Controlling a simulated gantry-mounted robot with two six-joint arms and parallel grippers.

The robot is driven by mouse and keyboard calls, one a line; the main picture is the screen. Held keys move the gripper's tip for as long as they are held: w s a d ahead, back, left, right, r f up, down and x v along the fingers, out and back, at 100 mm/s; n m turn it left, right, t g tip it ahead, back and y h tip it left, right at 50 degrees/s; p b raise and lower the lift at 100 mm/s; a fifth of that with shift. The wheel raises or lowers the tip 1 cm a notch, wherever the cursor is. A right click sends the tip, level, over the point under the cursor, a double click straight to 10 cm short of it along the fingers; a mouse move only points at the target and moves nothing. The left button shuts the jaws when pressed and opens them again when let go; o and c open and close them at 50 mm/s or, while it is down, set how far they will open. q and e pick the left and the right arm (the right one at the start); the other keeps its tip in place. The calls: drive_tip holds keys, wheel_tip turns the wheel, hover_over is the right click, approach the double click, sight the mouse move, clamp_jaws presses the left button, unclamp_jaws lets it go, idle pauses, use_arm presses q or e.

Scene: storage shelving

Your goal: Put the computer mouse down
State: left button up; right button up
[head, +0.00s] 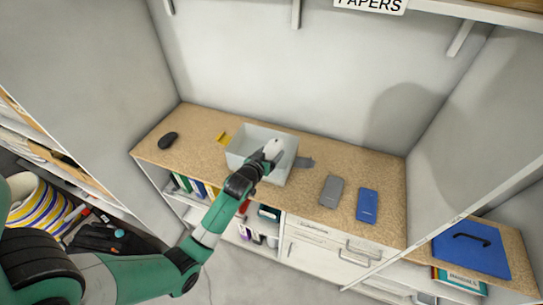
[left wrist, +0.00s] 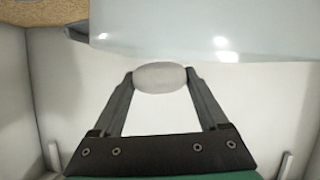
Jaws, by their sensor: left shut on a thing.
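My left gripper (head: 270,152) is shut on a pale grey-white, rounded computer mouse (head: 273,146). In the head view, the mouse appears over the pale grey bin (head: 240,157) on the wooden counter; its exact height above the bin floor cannot be told. In the left wrist view, the mouse (left wrist: 160,77) is pinched between the two fingertips of my left gripper (left wrist: 160,80), and a pale, shiny surface fills the top. A second mouse, black (head: 168,140), lies on the counter to the left. My right gripper is not in view.
On the counter (head: 305,190) lie a yellow item (head: 222,139), a dark grey item (head: 306,162) beside the bin, a grey case (head: 332,190) and a blue case (head: 367,205). Walls enclose the back and sides.

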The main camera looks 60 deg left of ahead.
use_arm(q)
drive_tip(key=shift+f+b, duration=0.5)
drive_tip(key=shift+f, duration=0.1)
drive_tip(key=o, duration=1.3)
drive_tip(key=shift+r+p, duration=0.4)
drive_tip(key=shift+r, duration=0.05)
drive_tip(key=shift+s+d+r+p, duration=0.1)
drive_tip(key=shift+r+p, duration=0.3)
drive_tip(key=shift+r, duration=0.1)
drive_tip(key=v, duration=1.1)
drive_tip(key=shift+s+d, duration=0.25)
drive_tip(key=shift+s, duration=0.05)
